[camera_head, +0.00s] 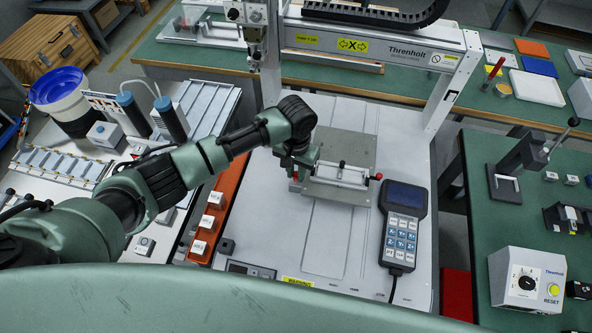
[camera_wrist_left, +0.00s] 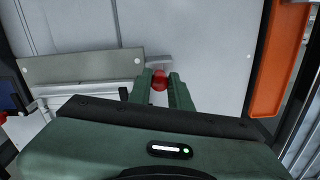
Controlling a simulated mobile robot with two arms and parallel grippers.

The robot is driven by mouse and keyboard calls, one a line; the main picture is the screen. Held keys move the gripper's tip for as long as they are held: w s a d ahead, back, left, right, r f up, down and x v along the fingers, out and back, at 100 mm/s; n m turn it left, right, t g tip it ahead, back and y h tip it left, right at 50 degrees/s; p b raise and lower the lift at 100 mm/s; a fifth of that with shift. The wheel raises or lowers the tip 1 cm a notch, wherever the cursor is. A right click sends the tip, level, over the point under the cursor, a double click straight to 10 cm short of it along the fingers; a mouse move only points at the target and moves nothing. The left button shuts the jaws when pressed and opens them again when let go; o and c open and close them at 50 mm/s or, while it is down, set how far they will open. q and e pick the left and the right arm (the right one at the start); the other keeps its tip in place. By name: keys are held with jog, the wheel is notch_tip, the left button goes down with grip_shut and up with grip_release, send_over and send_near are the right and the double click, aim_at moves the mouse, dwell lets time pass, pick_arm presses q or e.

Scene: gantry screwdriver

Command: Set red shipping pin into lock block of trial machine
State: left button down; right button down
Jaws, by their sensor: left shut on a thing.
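My left gripper (camera_head: 296,170) hangs at the left edge of the grey fixture plate (camera_head: 335,193) on the machine bed. In the left wrist view its green fingers (camera_wrist_left: 161,88) are shut on a red pin (camera_wrist_left: 160,82), of which only the rounded red end shows. A small grey block (camera_wrist_left: 159,61) lies just beyond the pin, beside the plate; it may be the lock block. The pin's lower end is hidden, so I cannot tell whether it is in the block. My right gripper is not in view.
A clamp rail with a red knob (camera_head: 379,176) crosses the plate. A keypad pendant (camera_head: 403,229) lies right of it. The gantry post (camera_head: 446,90) stands behind right.

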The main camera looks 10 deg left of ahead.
aim_at(296, 175)
pick_arm(q)
jog(key=shift+f, duration=0.2)
jog(key=c, duration=1.2)
grip_release()
notch_tip(296, 175, up, 8)
jog(key=shift+f+b, duration=0.1)
jog(key=shift+b, duration=0.25)
jog(key=shift+s, duration=0.1)
